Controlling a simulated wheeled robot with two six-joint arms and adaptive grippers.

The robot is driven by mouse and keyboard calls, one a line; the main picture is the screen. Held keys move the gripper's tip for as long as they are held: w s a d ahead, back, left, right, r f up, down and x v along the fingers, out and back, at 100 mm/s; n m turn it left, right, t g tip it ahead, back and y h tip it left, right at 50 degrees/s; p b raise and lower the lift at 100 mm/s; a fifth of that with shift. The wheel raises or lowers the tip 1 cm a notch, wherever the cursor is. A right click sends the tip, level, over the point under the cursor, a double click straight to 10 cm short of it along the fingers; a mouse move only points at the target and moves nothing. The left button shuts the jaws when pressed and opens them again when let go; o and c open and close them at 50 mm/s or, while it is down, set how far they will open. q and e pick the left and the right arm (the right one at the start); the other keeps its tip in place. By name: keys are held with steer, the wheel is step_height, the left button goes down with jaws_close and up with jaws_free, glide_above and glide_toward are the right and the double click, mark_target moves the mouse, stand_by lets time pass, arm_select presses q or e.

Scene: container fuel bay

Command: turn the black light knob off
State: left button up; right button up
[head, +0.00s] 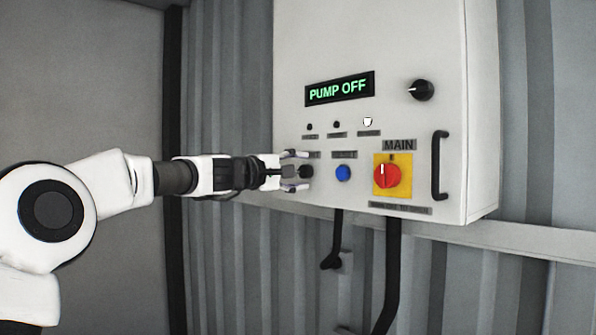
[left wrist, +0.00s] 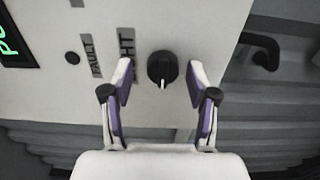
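The black light knob (head: 306,172) is at the lower left of the white panel's front. In the left wrist view the knob (left wrist: 162,68) shows a white pointer mark aimed toward the bottom of the picture, beside a partly hidden label ending in "HT". My left gripper (head: 294,171) is open at the knob. In the left wrist view the fingers of my left gripper (left wrist: 160,73) stand on either side of it, with a visible gap on both sides. My right gripper is not in view.
The panel (head: 300,40) also carries a green "PUMP OFF" display (head: 339,89), a blue button (head: 343,173), a red main switch (head: 387,176) on yellow, a second black knob (head: 421,90), a black handle (head: 439,165) and a lit white lamp (head: 368,121). Black cables (head: 391,270) hang below.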

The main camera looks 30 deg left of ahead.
arm_select(q)
steer(key=shift+s+a, duration=0.15)
steer(key=shift+s, duration=0.05)
steer(key=v, duration=0.6)
steer(key=shift+s, duration=0.35)
steer(key=shift+s+a, duration=0.1)
steer(key=shift+a, duration=0.05)
